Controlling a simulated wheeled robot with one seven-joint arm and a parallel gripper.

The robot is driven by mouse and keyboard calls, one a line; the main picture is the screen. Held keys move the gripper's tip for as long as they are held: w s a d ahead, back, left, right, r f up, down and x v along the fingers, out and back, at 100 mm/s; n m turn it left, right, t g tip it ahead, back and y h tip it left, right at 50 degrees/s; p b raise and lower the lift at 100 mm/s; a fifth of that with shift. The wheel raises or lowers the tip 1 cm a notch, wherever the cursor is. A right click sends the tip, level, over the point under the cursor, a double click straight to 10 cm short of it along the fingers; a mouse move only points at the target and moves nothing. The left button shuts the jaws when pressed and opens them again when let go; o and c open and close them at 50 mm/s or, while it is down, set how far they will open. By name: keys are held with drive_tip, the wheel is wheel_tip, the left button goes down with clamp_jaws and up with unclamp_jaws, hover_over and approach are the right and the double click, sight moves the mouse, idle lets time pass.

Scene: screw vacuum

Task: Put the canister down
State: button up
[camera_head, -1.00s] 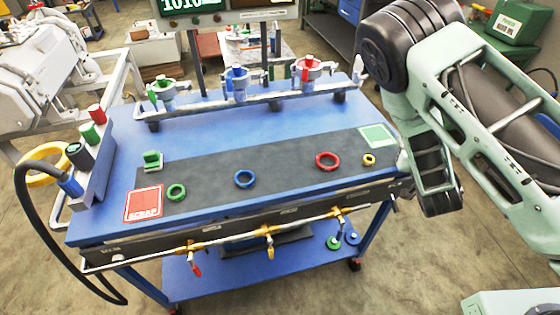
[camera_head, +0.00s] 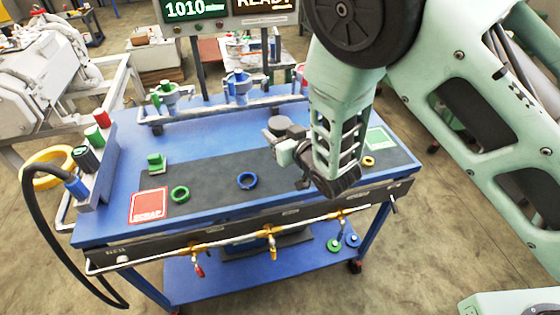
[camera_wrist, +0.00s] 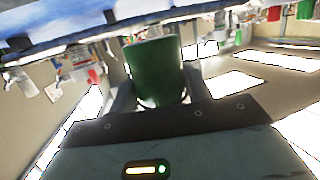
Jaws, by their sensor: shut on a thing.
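My gripper (camera_head: 283,140) is above the right half of the blue bench (camera_head: 210,148). In the wrist view the canister (camera_wrist: 157,70) looks dark green and sits between the two fingers (camera_wrist: 157,88). My gripper and forearm hide part of the bench's right side. I cannot tell exactly how high the canister is above the bench top.
Valves (camera_head: 238,85) line the back. A rack (camera_head: 95,165) stands at left.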

wheel_tip(320, 180, down, 8)
drive_tip(key=shift+f+p, duration=0.1)
drive_tip(key=shift+p, duration=0.5)
drive_tip(key=o, duration=1)
drive_tip(key=shift+d+f, duration=0.1)
drive_tip(key=shift+o, duration=0.2)
